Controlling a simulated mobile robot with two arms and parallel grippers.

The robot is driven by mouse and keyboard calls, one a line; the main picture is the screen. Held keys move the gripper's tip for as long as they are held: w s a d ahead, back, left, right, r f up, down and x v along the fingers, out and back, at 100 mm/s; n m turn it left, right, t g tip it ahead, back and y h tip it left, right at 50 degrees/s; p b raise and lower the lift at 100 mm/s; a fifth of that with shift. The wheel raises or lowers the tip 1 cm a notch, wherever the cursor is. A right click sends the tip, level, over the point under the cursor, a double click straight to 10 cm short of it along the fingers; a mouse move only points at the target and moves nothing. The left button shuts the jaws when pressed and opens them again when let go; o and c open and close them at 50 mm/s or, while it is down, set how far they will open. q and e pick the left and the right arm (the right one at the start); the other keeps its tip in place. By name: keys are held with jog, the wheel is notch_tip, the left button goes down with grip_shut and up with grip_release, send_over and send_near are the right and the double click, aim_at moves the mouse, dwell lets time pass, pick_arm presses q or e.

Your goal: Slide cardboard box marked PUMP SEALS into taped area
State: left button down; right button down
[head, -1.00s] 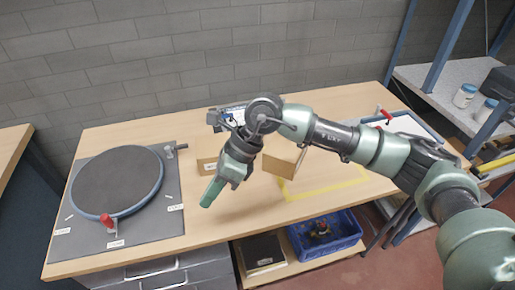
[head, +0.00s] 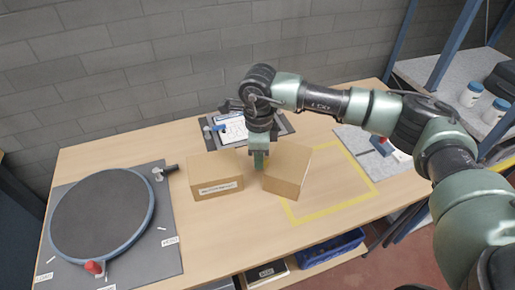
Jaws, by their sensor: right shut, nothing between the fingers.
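Two cardboard boxes stand on the wooden table. The left box (head: 215,173) has a white label on its front, too small to read. The right box (head: 286,186) stands turned at an angle, with no label visible. It covers part of the left side of the taped area (head: 332,208), a yellow tape outline. My right gripper (head: 259,164) points down, shut and empty, between the two boxes. It is close to the right box's left side; I cannot tell if they touch. My left gripper is not in view.
A round dark turntable (head: 102,215) on a grey mat fills the table's left. A clipboard (head: 232,128) lies behind the boxes. A grey board (head: 365,150) with a red-handled tool is beyond the tape. The tape's middle and right are bare. A blue crate (head: 330,252) sits below.

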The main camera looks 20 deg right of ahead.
aim_at(296, 172)
jog(key=f, duration=0.4)
jog(key=shift+w+f+p, duration=0.2)
jog(key=shift+f+p, duration=0.05)
jog(key=shift+p, duration=0.15)
jog(key=shift+f, duration=0.55)
jog(key=s+d, duration=0.1)
jog(key=d, duration=0.2)
jog(key=s+d+b, duration=0.1)
jog(key=d, duration=0.2)
jog(key=s+d+b, duration=0.1)
jog(key=d, duration=0.2)
jog(key=shift+s+d+f, duration=0.1)
jog(key=shift+d+f, duration=0.05)
jog(key=shift+s+d+b, duration=0.15)
jog(key=shift+d+b, duration=0.15)
jog(key=shift+d, duration=0.1)
jog(key=shift+r, duration=0.25)
